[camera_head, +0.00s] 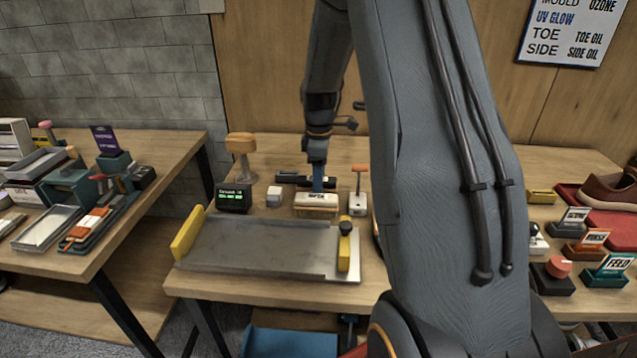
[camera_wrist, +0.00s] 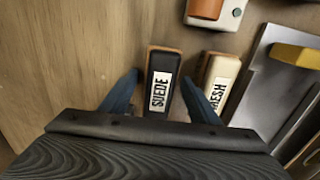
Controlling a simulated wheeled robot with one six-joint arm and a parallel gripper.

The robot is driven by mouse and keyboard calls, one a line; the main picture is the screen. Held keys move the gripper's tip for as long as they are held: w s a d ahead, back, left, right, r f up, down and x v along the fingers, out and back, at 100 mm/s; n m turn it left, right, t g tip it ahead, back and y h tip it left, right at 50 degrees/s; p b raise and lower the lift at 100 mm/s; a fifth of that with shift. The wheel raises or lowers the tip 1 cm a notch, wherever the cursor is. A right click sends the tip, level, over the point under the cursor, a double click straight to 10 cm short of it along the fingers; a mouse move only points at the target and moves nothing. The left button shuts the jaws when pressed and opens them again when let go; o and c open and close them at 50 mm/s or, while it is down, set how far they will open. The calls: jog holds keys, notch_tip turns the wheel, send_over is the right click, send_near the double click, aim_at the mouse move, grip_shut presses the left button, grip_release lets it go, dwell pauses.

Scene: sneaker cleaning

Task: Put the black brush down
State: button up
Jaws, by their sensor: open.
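The black brush, a dark block with a brown edge and a white "SUEDE" label, lies on the wooden bench in the wrist view (camera_wrist: 163,62). In the head view its dark end (camera_head: 288,180) shows behind the cream brush. My gripper (camera_wrist: 158,88) is open, one blue finger on each side of the black brush; I cannot tell whether they touch it. In the head view my gripper (camera_head: 317,182) is low over the bench, its fingers partly hidden behind the cream brush.
The cream brush (camera_head: 316,201) lies close beside the black one, near my right finger in the wrist view. The orange-topped stand (camera_head: 358,191) is to the right. A grey metal tray (camera_head: 260,245) with yellow end blocks is in front. A green display (camera_head: 233,198) stands left.

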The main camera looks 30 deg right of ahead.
jog(key=shift+f+b, duration=0.25)
jog(key=shift+b, duration=0.1)
notch_tip(320, 180, up, 8)
jog(key=shift+s+f+b, duration=0.1)
jog(key=shift+f+b, duration=0.05)
jog(key=shift+b, duration=0.65)
jog(key=s+a+f+m, duration=0.1)
jog(key=s+a+m, duration=0.2)
jog(key=s+a, duration=0.2)
jog(key=s+a+f+m, duration=0.1)
jog(key=s+a+m, duration=0.3)
jog(key=s, duration=0.6)
jog(key=s+a+f+m, duration=0.2)
jog(key=s+a+m, duration=0.2)
jog(key=s+a, duration=0.3)
jog(key=shift+s+a, duration=0.2)
jog(key=shift+a, duration=0.55)
